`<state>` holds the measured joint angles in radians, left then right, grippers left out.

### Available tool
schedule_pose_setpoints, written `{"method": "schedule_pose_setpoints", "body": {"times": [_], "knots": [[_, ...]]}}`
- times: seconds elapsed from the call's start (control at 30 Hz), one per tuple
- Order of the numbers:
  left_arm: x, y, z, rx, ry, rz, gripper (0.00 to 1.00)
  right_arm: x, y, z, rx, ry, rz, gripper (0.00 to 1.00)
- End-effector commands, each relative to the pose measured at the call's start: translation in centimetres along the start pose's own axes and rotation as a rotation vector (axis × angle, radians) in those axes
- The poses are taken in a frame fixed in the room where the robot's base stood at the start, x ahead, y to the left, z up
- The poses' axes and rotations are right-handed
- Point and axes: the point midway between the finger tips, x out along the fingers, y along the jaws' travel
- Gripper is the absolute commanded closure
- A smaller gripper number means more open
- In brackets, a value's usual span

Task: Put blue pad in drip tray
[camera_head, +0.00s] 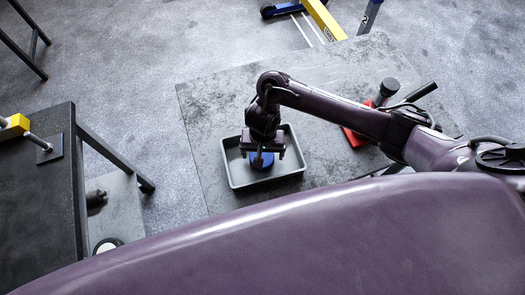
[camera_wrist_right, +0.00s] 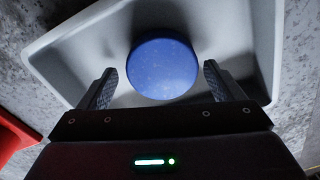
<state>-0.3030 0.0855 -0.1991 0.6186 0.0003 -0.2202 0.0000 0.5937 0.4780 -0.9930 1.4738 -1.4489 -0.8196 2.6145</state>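The blue pad (camera_head: 261,160) is a round blue disc inside the grey drip tray (camera_head: 234,176), a shallow rectangular tray on the worn grey slab. In the wrist view the pad (camera_wrist_right: 163,68) lies over the tray's floor (camera_wrist_right: 82,62), with the tray's rim around it. My right gripper (camera_head: 262,153) is above the tray. In the wrist view its two fingers (camera_wrist_right: 160,88) stand wide apart, with visible gaps between them and the pad. My left gripper is not in view.
A red object (camera_head: 354,137) lies on the slab (camera_head: 205,110) right of the tray, partly behind my right arm; a red part also shows in the wrist view (camera_wrist_right: 14,140). A dark table (camera_head: 40,200) stands at the left. Yellow and blue equipment (camera_head: 322,18) is at the top.

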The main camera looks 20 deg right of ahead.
Motion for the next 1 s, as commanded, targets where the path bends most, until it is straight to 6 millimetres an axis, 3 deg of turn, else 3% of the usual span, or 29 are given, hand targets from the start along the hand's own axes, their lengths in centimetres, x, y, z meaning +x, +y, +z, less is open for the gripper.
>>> {"method": "schedule_pose_setpoints", "body": {"times": [0.33,0.7,1.0], "knots": [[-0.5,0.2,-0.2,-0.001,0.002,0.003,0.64,-1.0,-0.1,-0.1,-0.001,0.002,-0.002,0.13],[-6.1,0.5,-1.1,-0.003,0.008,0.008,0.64,-8.4,0.0,-0.2,-0.002,0.006,-0.001,0.13],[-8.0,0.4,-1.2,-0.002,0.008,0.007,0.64,-12.1,0.0,-0.1,-0.001,0.003,-0.001,0.13]]}}
